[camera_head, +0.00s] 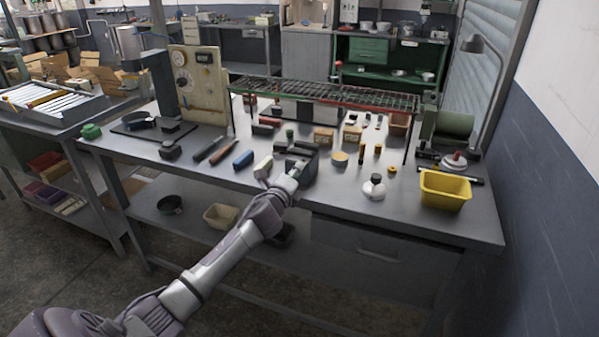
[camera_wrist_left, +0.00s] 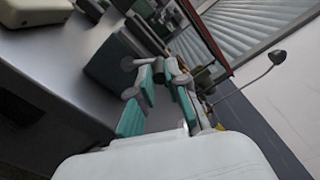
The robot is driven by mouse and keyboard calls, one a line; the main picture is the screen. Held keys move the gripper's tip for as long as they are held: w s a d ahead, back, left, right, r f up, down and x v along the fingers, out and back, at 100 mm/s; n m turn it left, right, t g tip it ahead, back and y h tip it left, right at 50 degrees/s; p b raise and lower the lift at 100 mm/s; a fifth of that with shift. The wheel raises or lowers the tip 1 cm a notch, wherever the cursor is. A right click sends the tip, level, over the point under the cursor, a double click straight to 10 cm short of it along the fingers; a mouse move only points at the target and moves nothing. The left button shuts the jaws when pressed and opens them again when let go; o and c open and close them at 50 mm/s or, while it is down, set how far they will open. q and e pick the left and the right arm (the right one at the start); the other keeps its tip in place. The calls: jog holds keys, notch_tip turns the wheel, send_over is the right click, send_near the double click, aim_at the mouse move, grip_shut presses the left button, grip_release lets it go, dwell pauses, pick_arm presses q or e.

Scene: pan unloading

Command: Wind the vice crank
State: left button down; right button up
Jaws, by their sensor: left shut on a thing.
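The dark grey vice (camera_head: 297,158) stands near the front edge of the workbench (camera_head: 225,185), in the middle of the head view. My left gripper (camera_head: 290,172) is at the front of the vice, its arm coming from the lower left. In the left wrist view its two teal-padded fingers (camera_wrist_left: 166,85) are close together beside a dark block that looks like the vice body (camera_wrist_left: 112,68). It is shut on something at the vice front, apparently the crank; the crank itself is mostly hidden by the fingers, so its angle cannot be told. My right gripper is not in view.
A white knobbed item (camera_head: 374,188) and a yellow bin (camera_head: 445,190) stand to the right. A wire rack (camera_head: 330,93) spans the bench's back.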

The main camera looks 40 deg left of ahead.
pick_arm(q)
jog(key=shift+s+a+r+n+p, duration=0.15)
jog(key=shift+a+n+p, duration=0.35)
jog(key=shift+n, duration=1.15)
jog(key=shift+s+a+r+n+p, duration=0.15)
jog(key=shift+a+n, duration=0.55)
jog(key=shift+n, duration=1)
jog(key=shift+s+a+r+n+p, duration=0.15)
jog(key=shift+a+n+p, duration=0.35)
jog(key=shift+n, duration=1.15)
jog(key=shift+a+f, duration=0.15)
jog(key=c, duration=1.2)
grip_release()
jog(key=shift+o, duration=0.2)
